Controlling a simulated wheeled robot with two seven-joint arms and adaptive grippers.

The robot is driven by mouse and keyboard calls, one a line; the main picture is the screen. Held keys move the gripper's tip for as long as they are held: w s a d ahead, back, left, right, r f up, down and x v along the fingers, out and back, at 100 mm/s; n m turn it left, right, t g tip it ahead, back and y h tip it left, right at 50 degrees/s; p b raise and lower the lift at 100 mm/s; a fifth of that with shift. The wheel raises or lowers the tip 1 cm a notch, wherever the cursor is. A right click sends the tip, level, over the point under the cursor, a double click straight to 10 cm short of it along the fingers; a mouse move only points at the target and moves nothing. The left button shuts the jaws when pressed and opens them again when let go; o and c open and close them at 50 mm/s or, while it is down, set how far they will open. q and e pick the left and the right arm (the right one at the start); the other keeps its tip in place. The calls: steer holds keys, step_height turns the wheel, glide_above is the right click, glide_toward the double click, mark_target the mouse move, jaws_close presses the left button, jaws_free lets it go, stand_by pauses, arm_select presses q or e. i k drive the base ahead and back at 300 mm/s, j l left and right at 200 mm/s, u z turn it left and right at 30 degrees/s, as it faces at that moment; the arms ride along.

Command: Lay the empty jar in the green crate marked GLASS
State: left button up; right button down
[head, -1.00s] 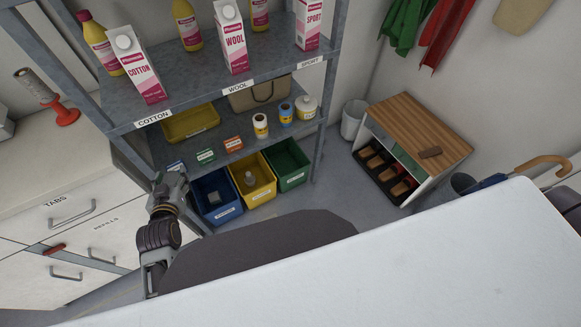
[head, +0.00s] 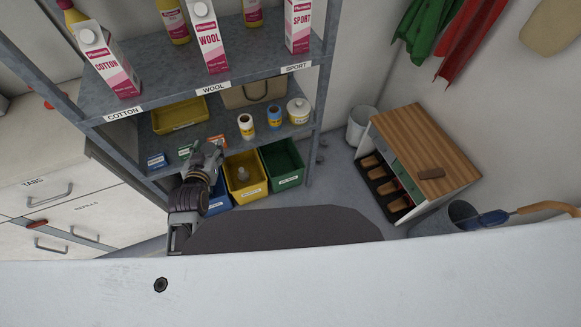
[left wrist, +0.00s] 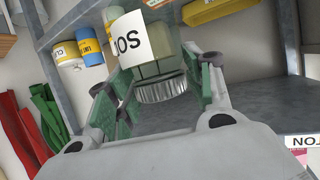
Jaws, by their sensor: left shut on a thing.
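My left gripper (head: 208,158) is shut on a jar, in front of the lower shelf and above the blue and yellow crates. In the left wrist view the jar (left wrist: 152,68) sits between the green pads of the fingers. It looks see-through, with a ribbed metal lid (left wrist: 162,90) and a white label with dark letters. In the head view the gripper mostly hides the jar. The green crate (head: 283,168) stands on the floor under the shelf, right of the yellow crate; it looks empty. The print on its tag is too small to read. My right gripper is not in view.
The yellow crate (head: 245,192) holds a pale object. The blue crate (head: 219,204) is partly hidden by my arm. The shelf (head: 225,92) and its post overhang the crates. A wood-topped shoe bench (head: 425,145) stands to the right. A white surface (head: 330,285) fills the foreground.

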mark_target(275, 156)
steer(key=i+l, duration=0.1)
steer(key=l, duration=0.25)
steer(key=i+l+z, duration=0.15)
steer(key=l, duration=0.55)
steer(key=i+l+z, duration=0.15)
steer(key=l, duration=0.2)
steer(key=i+l, duration=0.15)
steer(key=l, duration=0.2)
steer(key=k+z, duration=0.05)
